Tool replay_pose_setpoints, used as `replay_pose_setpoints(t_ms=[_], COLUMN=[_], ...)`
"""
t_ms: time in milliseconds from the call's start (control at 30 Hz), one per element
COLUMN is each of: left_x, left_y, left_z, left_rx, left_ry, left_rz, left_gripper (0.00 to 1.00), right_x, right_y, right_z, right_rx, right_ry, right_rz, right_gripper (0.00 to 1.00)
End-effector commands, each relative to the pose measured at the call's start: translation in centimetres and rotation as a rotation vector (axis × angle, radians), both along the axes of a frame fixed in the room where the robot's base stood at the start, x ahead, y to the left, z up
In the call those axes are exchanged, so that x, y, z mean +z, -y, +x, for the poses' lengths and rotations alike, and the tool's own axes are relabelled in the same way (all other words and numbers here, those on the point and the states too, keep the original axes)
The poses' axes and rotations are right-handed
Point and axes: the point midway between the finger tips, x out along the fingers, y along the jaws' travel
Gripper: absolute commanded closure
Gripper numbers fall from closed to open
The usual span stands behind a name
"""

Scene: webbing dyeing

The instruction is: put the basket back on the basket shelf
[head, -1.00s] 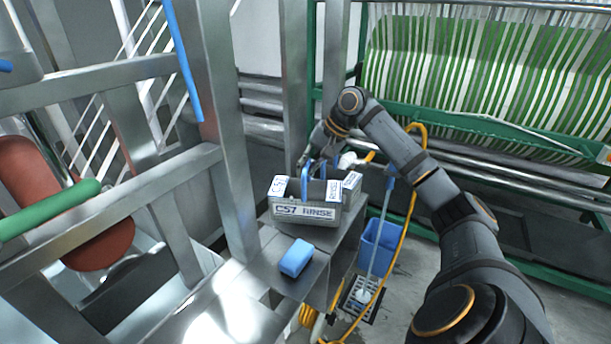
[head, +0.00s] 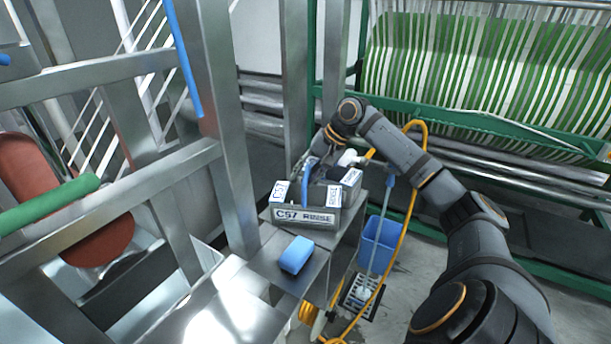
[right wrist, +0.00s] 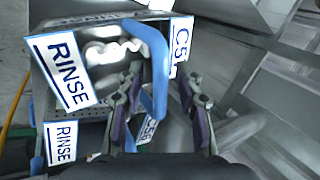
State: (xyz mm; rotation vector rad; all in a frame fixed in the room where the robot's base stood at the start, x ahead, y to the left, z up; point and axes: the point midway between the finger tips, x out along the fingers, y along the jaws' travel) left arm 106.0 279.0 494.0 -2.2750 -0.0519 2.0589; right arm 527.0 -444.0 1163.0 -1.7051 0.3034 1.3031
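The grey basket (head: 306,216) with a "C57 RINSE" front label and white tags sits on the steel shelf (head: 262,262), level as far as I can see. Its blue handle (right wrist: 158,75) stands up in the right wrist view. My right gripper (right wrist: 160,112) is open, with its two fingers apart on either side of the handle. In the head view my right gripper (head: 325,168) is at the basket's top, partly hidden by the handle and tags. A "C56" tag (right wrist: 148,130) shows below the handle in the right wrist view. My left gripper is not in view.
A blue block (head: 296,255) lies on the shelf's near part. A steel post (head: 228,150) rises close at the left. A blue bucket (head: 378,243) and a yellow hose (head: 412,200) are right of the shelf. A green frame with striped webbing (head: 490,80) stands behind.

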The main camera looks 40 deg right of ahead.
Motion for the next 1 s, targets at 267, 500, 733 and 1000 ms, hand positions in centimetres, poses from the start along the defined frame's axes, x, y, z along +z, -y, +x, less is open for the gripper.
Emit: replay_pose_setpoints(t_ms=[267,500,733,1000], left_x=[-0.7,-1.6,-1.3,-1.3], left_y=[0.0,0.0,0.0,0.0], left_z=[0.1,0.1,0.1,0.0], left_rx=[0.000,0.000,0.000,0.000], left_ry=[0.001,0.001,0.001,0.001], left_rz=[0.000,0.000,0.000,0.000], left_gripper=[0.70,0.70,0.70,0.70], right_x=[1.7,7.0,10.2,10.6], right_y=[0.8,2.6,3.7,3.9], right_z=[-0.7,-3.1,-4.6,-4.9], right_rx=[-0.002,-0.003,-0.001,0.000], right_ry=[0.001,0.004,0.001,0.000], right_rz=[-0.005,-0.002,0.000,0.000], right_gripper=[0.65,0.65,0.65,0.65])
